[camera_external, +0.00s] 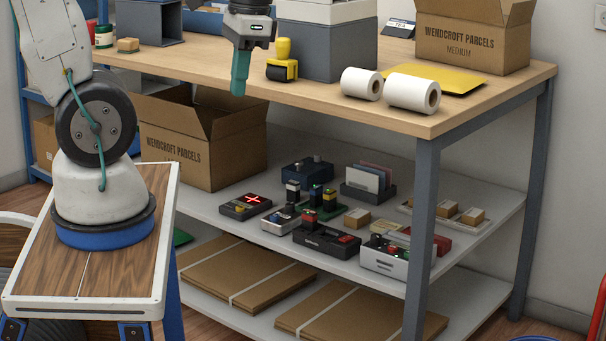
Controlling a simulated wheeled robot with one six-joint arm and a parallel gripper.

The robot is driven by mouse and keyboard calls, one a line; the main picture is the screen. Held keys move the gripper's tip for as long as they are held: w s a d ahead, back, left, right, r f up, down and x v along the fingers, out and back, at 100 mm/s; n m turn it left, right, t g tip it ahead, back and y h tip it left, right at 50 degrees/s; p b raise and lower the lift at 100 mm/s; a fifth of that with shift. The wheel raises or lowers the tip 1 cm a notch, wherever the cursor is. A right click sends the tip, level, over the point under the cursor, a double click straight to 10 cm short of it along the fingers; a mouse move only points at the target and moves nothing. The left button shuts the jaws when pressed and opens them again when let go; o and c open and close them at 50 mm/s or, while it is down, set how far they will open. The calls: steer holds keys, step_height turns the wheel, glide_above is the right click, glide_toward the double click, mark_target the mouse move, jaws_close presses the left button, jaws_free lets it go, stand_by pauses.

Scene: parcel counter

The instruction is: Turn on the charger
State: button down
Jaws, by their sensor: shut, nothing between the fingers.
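My gripper (239,90) points down with its teal fingers shut and empty. It shows in front of the counter's front edge, higher in the picture than the lower shelf. Several small devices stand on that shelf, and I cannot tell for certain which is the charger. A black device (319,239) with a red-topped block on it and a red part at its right end looks like a charger.
The wooden counter (455,105) overhangs the grey shelf (225,221), and its front leg (421,220) stands at the right. An open carton (235,150) stands at the shelf's left. A yellow-handled stamp (283,60) and paper rolls (411,92) are on the counter.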

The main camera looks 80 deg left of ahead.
steer(key=w+a+f+n, duration=0.2)
steer(key=w+a+f, duration=0.4)
steer(key=a+f, duration=0.6)
steer(key=w+a+f+n, duration=0.3)
steer(key=w+a+f, duration=0.3)
steer(key=a+f, duration=0.6)
steer(key=a+f+n+t+y, duration=0.1)
steer(key=a+f+t+y, duration=0.2)
steer(key=a+f, duration=1.35)
steer(key=w+a+t+y, duration=0.2)
steer(key=w+a+t, duration=0.2)
steer(key=w+a, duration=0.3)
steer(key=shift+w+r+y, duration=0.15)
steer(key=shift+w+y, duration=0.15)
steer(key=shift+y, duration=0.1)
